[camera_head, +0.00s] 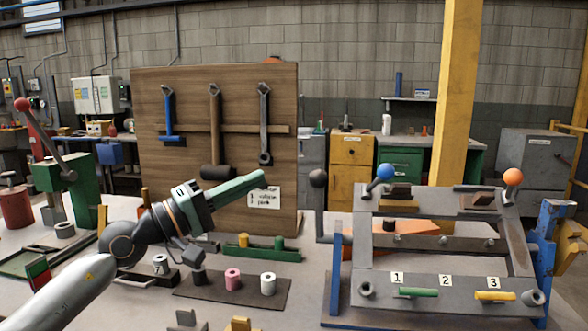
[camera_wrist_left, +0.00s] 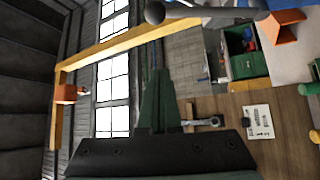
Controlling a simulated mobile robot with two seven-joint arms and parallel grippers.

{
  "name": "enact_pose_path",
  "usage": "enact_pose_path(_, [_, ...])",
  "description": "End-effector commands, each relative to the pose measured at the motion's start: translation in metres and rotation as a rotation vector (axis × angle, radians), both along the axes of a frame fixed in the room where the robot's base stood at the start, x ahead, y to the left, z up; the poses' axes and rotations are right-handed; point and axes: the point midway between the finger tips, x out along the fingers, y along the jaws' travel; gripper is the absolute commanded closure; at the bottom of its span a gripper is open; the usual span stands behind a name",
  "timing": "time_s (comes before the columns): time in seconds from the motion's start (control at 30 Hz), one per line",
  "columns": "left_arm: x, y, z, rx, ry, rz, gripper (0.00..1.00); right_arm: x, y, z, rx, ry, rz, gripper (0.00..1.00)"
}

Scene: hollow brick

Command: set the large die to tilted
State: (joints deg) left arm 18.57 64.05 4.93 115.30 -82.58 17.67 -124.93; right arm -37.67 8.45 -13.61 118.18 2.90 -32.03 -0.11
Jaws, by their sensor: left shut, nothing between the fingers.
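I cannot tell for certain which piece is the large die. Short cylinders with holes stand on a dark mat (camera_head: 222,291): a pink one (camera_head: 232,278), a white one (camera_head: 268,284) and a black one (camera_head: 199,276). A grey one (camera_head: 160,264) stands left of them. All look upright. My left gripper (camera_head: 263,175) reaches in from the left, above these pieces and in front of the wooden tool board. Its green fingers are shut and empty, touching nothing visible. The fingers also show in the left wrist view (camera_wrist_left: 158,75). My right gripper is out of view.
The wooden board (camera_head: 284,100) with hanging tools stands behind my gripper. A metal frame (camera_head: 345,283) with ball-topped levers and numbered handles fills the bench's right side. A green press (camera_head: 62,175) stands left. A green fixture (camera_head: 262,253) lies below my gripper.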

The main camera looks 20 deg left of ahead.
Motion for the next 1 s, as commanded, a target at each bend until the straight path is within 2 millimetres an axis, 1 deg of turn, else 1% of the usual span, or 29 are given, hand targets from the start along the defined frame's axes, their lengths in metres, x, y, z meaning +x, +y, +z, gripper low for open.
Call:
enact_pose_path(0.03, [0.003, -0.002, 0.006, -0.002, -0.001, -0.001, 1.0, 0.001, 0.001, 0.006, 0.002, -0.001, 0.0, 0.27])
enact_pose_path(0.17, [0.015, -0.01, 0.012, -0.002, -0.001, -0.003, 1.0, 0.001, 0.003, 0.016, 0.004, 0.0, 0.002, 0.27])
enact_pose_path(0.3, [0.033, -0.022, 0.019, -0.004, -0.001, -0.004, 1.0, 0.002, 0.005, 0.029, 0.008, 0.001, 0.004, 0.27])
enact_pose_path(0.67, [0.078, -0.05, 0.031, -0.002, -0.001, -0.005, 1.0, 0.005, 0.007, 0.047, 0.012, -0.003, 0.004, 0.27])
enact_pose_path(0.73, [0.072, -0.054, 0.024, 0.002, 0.005, -0.005, 1.0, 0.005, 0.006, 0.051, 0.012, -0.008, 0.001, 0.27])
enact_pose_path(0.83, [0.066, -0.059, 0.022, 0.001, 0.005, -0.005, 1.0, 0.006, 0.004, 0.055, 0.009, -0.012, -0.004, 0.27])
enact_pose_path(1.0, [0.056, -0.068, 0.016, 0.001, 0.004, -0.006, 1.0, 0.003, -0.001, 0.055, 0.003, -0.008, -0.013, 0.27])
